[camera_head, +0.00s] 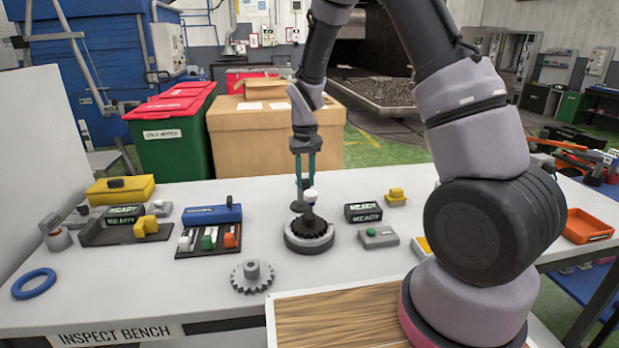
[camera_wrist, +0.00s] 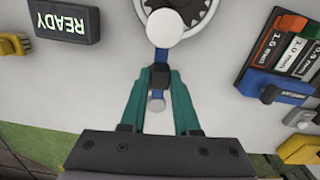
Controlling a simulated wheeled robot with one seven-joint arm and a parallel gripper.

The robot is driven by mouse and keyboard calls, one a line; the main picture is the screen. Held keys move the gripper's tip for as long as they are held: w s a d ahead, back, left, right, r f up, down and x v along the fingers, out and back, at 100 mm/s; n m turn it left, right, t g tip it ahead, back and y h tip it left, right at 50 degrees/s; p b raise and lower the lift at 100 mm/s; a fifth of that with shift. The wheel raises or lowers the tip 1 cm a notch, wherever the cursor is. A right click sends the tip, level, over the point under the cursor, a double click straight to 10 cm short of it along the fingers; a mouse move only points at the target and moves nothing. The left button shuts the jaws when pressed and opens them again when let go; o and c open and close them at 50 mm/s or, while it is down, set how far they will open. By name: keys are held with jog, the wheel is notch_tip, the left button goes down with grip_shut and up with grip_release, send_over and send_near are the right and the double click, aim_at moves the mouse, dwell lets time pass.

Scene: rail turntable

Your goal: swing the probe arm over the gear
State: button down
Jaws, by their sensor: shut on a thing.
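The probe arm (camera_wrist: 161,56) is a short blue bar with a white round head (camera_wrist: 163,28) at one end and a dark knob (camera_wrist: 158,75) on it. My gripper (camera_head: 305,185), with green fingers, is shut on the dark knob; the wrist view also shows the fingers (camera_wrist: 159,82) on both sides of it. In the head view the white head (camera_head: 310,195) stands in front of the fingers, above the dark gear (camera_head: 318,232) on the round turntable (camera_head: 298,243). In the wrist view the head overlaps the turntable's near rim and hides part of it. Exact alignment over the gear is unclear.
A loose grey gear (camera_head: 252,284) lies in front of the turntable. A READY box (camera_head: 362,212) and a grey button box (camera_head: 378,238) stand to the right. A gauge tray (camera_head: 208,240) with a blue case (camera_head: 212,215) stands to the left. Bare bench lies between them.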

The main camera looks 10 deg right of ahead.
jog(key=shift+a+m, duration=0.35)
jog(key=shift+m, duration=0.25)
jog(key=c, duration=0.6)
grip_release()
jog(key=shift+c, duration=0.2)
notch_tip(320, 180, up, 11)
jog(key=shift+f, duration=0.1)
